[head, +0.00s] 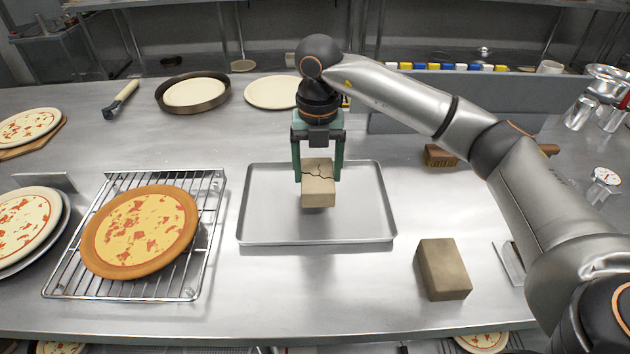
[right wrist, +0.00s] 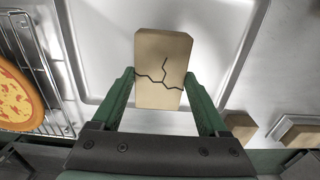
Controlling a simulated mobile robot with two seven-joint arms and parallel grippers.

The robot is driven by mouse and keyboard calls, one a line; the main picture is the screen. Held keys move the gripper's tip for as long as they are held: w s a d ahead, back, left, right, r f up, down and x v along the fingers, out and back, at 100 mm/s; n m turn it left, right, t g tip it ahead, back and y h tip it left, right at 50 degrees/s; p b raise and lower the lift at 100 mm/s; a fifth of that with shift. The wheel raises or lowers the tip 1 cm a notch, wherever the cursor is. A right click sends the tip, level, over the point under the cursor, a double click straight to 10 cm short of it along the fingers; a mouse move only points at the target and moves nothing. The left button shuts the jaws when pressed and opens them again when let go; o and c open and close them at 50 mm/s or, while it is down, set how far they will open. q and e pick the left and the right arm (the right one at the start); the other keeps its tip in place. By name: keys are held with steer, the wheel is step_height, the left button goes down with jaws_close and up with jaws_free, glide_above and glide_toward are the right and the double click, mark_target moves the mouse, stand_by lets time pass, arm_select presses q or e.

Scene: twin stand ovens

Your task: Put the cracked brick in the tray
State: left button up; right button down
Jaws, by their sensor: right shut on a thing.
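The cracked brick (head: 318,192) is a tan block with a dark jagged crack across its top. My right gripper (head: 318,172) is shut on it, one green finger on each side. The brick is over the metal tray (head: 262,228), near the middle; I cannot tell for sure whether it touches the tray floor. In the right wrist view the cracked brick (right wrist: 162,62) sits between the green fingers (right wrist: 162,85), with the crack facing the camera and the tray (right wrist: 108,30) beneath it. My left gripper is not in view.
A plain brick (head: 443,268) lies on the counter right of the tray. A wire rack (head: 205,240) with a pizza (head: 140,230) stands to the left. A brush (head: 440,155) lies behind my arm. Pans and dough rounds are at the back. Counter between tray and plain brick is clear.

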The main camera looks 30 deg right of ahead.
mark_target(315, 174)
steer(key=shift+w+a+f, duration=0.1)
steer(key=shift+w+f, duration=0.05)
steer(key=shift+f, duration=0.75)
steer(key=shift+w+a+f, duration=0.1)
steer(key=shift+f, duration=0.8)
steer(key=shift+f, duration=0.1)
jaws_free()
steer(key=shift+f, duration=0.1)
step_height(315, 174, up, 12)
steer(key=shift+r, duration=0.2)
